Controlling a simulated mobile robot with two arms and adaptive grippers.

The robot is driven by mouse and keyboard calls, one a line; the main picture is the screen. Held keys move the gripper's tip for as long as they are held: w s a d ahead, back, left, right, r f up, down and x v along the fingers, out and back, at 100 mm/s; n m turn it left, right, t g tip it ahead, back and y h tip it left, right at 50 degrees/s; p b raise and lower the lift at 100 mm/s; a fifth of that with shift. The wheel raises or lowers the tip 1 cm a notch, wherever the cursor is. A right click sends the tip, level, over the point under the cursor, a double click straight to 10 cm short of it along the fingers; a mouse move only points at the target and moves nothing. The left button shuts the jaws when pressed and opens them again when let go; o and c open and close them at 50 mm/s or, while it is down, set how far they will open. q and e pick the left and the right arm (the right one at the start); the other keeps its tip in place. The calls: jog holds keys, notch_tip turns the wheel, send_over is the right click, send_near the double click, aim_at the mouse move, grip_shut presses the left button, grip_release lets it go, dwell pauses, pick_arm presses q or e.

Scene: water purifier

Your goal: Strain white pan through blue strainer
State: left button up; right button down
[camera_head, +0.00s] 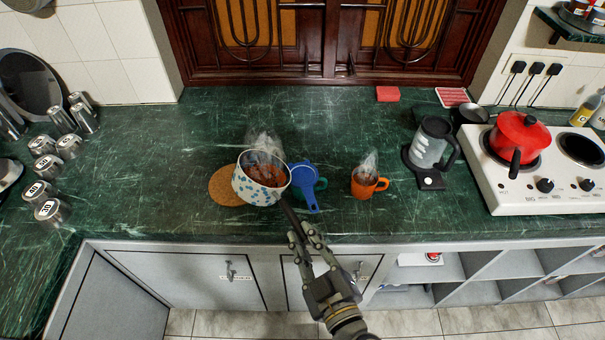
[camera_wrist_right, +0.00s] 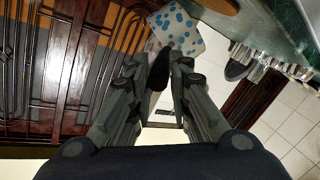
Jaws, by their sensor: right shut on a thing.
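The white pan (camera_head: 243,187) with blue spots holds a reddish-brown steaming content, near the counter's front edge. My right gripper (camera_head: 297,232) is shut on the pan's dark handle, which points toward the front right. The right wrist view shows the handle between the fingers (camera_wrist_right: 164,92) and the spotted pan (camera_wrist_right: 178,27) beyond. The blue strainer (camera_head: 304,175) is just right of the pan, its handle pointing to the front. It seems to rest on a green cup (camera_head: 322,184), mostly hidden beneath it. My left gripper is not in view.
A round cork mat (camera_head: 220,186) lies partly under or behind the pan. An orange steaming mug (camera_head: 362,187) stands right of the strainer. Farther right are a kettle (camera_head: 430,145) and a stove (camera_head: 540,187) with a red pot (camera_head: 519,132). Metal canisters (camera_head: 48,166) stand left. The back middle counter is clear.

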jog(key=shift+w+d+r+m+p, duration=0.25)
jog(key=shift+d+r+m+p, duration=0.15)
jog(key=shift+r+p, duration=0.25)
jog(key=shift+w+d+r+m+p, duration=0.2)
jog(key=shift+d+r+m+p, duration=0.1)
jog(key=shift+d+r+p, duration=0.3)
jog(key=shift+w+f, duration=0.1)
jog(key=shift+f, duration=0.05)
jog(key=shift+w+d+f+m+y, duration=0.2)
jog(key=shift+d+f+m+y, duration=0.2)
jog(key=shift+d+m, duration=0.25)
dwell(1.8)
jog(key=shift+w+d+r+m+y+p, duration=0.3)
jog(key=shift+d+m+y+p, duration=0.1)
jog(key=shift+m, duration=0.35)
dwell(2.1)
jog(key=shift+d+f+m+g+b, duration=0.25)
jog(key=shift+f+m+g+b, duration=0.05)
jog(key=shift+f+m, duration=0.1)
dwell(0.9)
